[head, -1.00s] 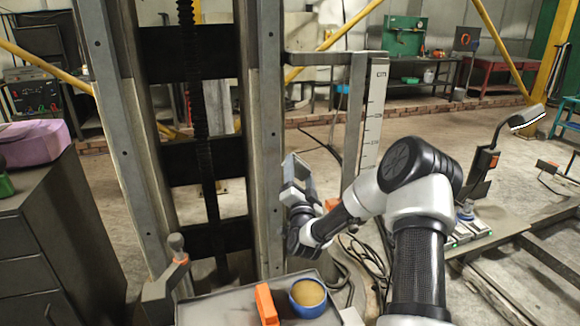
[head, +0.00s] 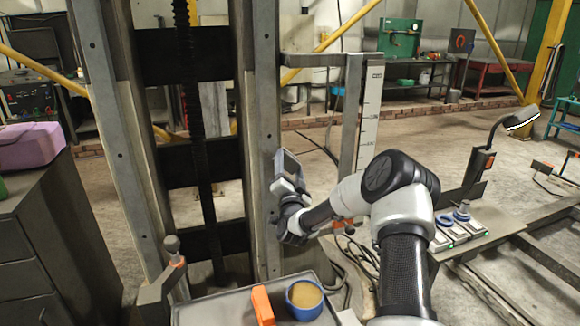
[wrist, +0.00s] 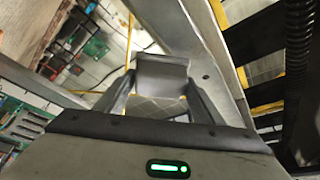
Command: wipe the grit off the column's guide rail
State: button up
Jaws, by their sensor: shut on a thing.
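The column's right upright rail (head: 259,150) is a grey metal strip with bolt holes; its left upright (head: 112,150) stands apart. I cannot tell any grit on either at this size. My gripper (head: 284,180) is at the right upright's right edge, about mid-height in the head view. In the wrist view my gripper (wrist: 158,98) is shut on a grey pad (wrist: 161,73) with a quilted lower part. The right upright (wrist: 196,38) runs diagonally just beside the pad. I cannot tell whether the pad touches it.
A tray (head: 222,313) below holds an orange block (head: 262,305) and a blue tub of tan stuff (head: 305,295). A ruled scale (head: 370,120) hangs on a bracket right of the column. A lever (head: 172,265) stands front left. A dark cabinet (head: 50,230) is at left.

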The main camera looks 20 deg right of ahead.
aim_at(288, 156)
jog(key=shift+w+b, duration=0.75)
jog(key=shift+w, duration=0.3)
dwell(0.4)
jog(key=shift+s+r+p, duration=0.15)
jog(key=shift+r+p, duration=0.45)
jog(key=shift+r, duration=1.45)
jog(key=shift+a+b, duration=0.5)
jog(key=shift+a, duration=0.85)
notch_tip(288, 156, down, 4)
jog(key=b, duration=0.4)
jog(key=shift+f, duration=0.15)
jog(key=shift+w+a+b, duration=0.2)
jog(key=shift+a+b, duration=0.3)
jog(key=shift+a, duration=0.75)
jog(key=shift+a+r+p, duration=0.1)
jog(key=shift+r+p, duration=0.45)
jog(key=shift+r, duration=1.6)
jog(key=shift+s, duration=0.1)
